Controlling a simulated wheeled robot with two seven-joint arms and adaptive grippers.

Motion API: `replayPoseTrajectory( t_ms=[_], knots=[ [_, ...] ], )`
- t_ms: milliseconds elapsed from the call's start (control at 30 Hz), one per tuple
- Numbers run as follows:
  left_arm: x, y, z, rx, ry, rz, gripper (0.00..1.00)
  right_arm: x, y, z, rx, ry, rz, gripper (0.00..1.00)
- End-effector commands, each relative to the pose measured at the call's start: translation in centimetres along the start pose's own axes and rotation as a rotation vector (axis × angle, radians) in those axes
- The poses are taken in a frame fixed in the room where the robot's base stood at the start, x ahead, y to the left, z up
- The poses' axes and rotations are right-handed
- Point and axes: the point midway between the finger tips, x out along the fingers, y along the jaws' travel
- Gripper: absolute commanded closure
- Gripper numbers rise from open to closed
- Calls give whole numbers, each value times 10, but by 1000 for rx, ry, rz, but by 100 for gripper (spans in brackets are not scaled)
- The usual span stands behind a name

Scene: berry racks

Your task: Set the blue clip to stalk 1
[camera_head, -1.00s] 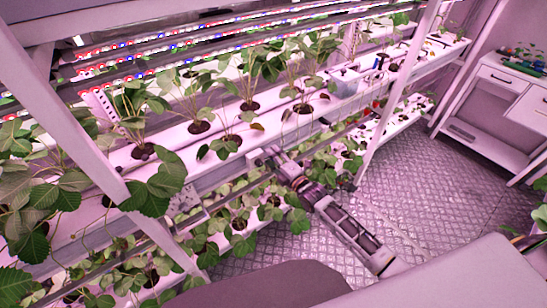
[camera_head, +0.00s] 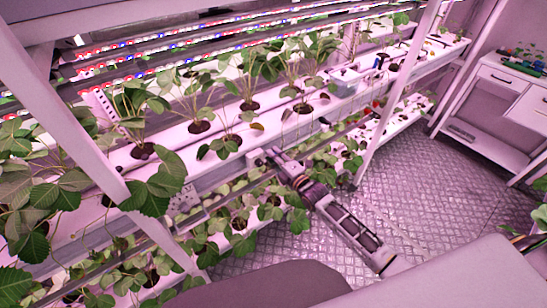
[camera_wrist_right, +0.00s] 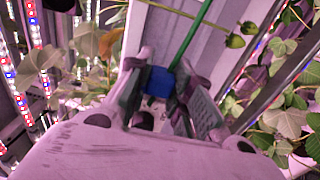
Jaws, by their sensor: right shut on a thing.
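My right gripper (camera_head: 264,158) is at the front edge of the planted shelf, below a strawberry plant (camera_head: 230,137). The right wrist view shows the gripper (camera_wrist_right: 160,88) shut on the blue clip (camera_wrist_right: 158,82), which sits between its fingers. A thin, straight green stalk (camera_wrist_right: 194,38) runs from the clip up and right. I cannot tell whether the stalk is inside the clip or just behind it, nor which number it has. The clip is too small or hidden to make out in the head view. My left gripper is not in view.
More strawberry plants stand in holes along the white upper shelf (camera_head: 185,143), and leaves fill the tier below. A slanted rack post (camera_head: 395,95) stands right of the gripper. Leaves (camera_wrist_right: 286,118) and a metal rail crowd the wrist view's right side. The floor (camera_head: 440,190) is clear.

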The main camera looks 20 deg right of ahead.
Motion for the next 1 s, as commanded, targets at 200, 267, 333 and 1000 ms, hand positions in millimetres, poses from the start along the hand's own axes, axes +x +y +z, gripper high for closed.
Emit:
replayPoseTrajectory(
  t_ms=[200,267,333,1000],
  knots=[
    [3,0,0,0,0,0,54,0,-1,24,-5,-1,-2,100],
    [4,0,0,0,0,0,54,0,-2,31,-5,-1,-3,100],
    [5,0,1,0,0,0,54,0,-2,40,-6,-1,-3,100],
    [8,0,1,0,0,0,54,0,-1,63,-1,-1,-3,69]
  ],
)
